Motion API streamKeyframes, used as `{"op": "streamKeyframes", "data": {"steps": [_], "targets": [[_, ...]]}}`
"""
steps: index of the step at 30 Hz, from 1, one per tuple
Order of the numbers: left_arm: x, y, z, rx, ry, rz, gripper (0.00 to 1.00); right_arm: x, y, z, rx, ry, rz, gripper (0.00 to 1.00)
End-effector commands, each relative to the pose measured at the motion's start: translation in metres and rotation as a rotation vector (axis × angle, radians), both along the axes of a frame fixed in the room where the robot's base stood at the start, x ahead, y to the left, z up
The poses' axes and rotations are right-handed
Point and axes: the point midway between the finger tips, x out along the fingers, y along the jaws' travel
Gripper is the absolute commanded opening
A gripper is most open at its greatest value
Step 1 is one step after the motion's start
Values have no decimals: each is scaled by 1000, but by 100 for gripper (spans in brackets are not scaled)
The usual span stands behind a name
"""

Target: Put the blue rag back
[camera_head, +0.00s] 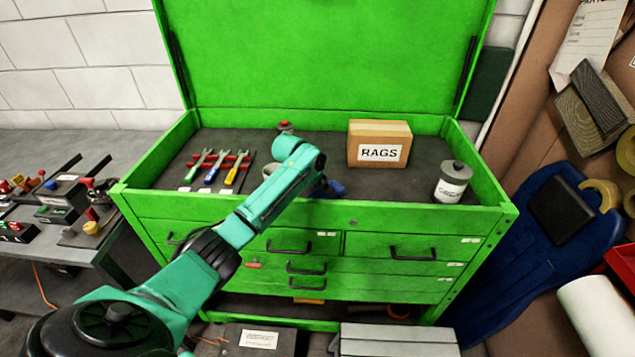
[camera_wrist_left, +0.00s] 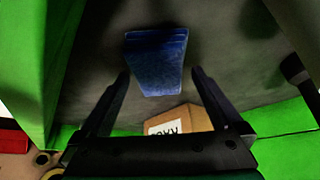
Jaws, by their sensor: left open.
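The blue rag (camera_wrist_left: 157,62) lies in the left wrist view on the dark floor of the green chest's top tray, ahead of my fingertips. A small blue part of it (camera_head: 336,188) shows in the head view, partly hidden by my left wrist. My left gripper (camera_wrist_left: 158,78) is open, with one finger on each side of the rag in the picture and nothing gripped. The cardboard box labelled RAGS (camera_head: 379,144) stands at the back of the tray. My right gripper is not in view.
The green tool chest (camera_head: 495,209) has its lid up. Coloured wrenches (camera_head: 217,167) lie at the tray's left and a labelled grey can (camera_head: 452,182) stands at its right. A bench with parts (camera_head: 62,190) is at the left. The tray between box and can is clear.

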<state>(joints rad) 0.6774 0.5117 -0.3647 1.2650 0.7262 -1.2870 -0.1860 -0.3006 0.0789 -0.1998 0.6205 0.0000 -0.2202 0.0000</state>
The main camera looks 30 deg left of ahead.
Motion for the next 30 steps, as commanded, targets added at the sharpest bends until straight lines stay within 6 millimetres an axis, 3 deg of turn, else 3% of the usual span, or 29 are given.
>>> {"op": "streamKeyframes", "data": {"steps": [15,30], "targets": [[-49,17,90,2,-3,-1,100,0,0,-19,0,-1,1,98],[-53,18,98,0,0,-1,100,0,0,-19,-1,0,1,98]]}}
